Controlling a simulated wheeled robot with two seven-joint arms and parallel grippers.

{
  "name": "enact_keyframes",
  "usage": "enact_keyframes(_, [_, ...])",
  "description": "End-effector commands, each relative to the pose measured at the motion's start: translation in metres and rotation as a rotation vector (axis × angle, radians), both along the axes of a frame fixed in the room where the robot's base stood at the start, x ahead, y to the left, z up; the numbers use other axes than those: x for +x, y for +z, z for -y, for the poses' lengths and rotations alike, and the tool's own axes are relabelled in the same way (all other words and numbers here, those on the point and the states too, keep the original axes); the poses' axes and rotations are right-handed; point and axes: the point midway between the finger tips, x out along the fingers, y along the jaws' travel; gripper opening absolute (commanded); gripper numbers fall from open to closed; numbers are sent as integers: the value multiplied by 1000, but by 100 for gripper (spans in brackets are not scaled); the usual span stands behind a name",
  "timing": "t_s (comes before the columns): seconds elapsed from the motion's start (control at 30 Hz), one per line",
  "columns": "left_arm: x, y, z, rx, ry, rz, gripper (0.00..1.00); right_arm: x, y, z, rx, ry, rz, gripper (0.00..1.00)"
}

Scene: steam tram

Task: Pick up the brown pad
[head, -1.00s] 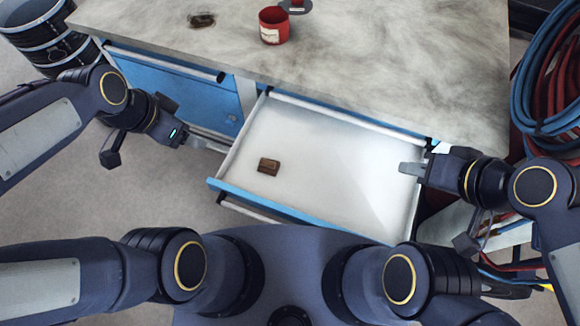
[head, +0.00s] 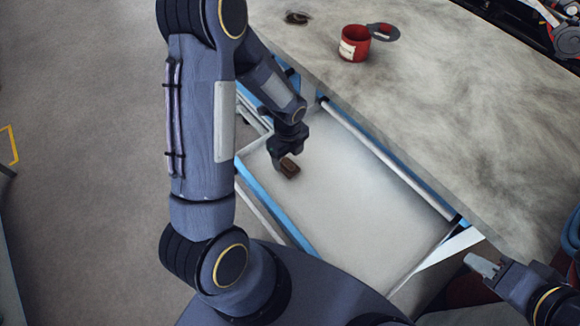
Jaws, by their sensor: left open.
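The brown pad (head: 290,169) is a small brown block lying on the white floor of the open drawer (head: 340,205), near its left end. My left gripper (head: 282,160) reaches down into the drawer right at the pad, with its jaws open. The gripper covers part of the pad, and I cannot tell whether the fingers touch it. My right gripper (head: 482,266) is beyond the drawer's right end, away from the pad. Its fingertips are too small to show a clear gap.
The grey worktop (head: 440,100) lies beyond the drawer. It carries a red mug (head: 354,44), a dark grey disc (head: 384,32) and a small dark brown item (head: 297,18). The drawer's blue front edge (head: 275,205) faces me.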

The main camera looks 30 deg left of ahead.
Motion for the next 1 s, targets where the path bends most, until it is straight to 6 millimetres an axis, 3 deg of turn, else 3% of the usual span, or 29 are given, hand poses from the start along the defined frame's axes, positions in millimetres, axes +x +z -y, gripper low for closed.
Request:
enact_keyframes(0.23, [-2,-37,1,1,1,-3,69,0,2,0,0,0,0,33])
enact_keyframes(0.57, [-1,-43,1,0,3,1,68,0,1,0,0,0,0,33])
enact_keyframes(0.9, [-1,-43,1,0,3,0,23,0,1,0,0,0,0,33])
enact_keyframes(1.0, [-1,-43,1,0,3,0,21,0,2,0,0,0,0,33])
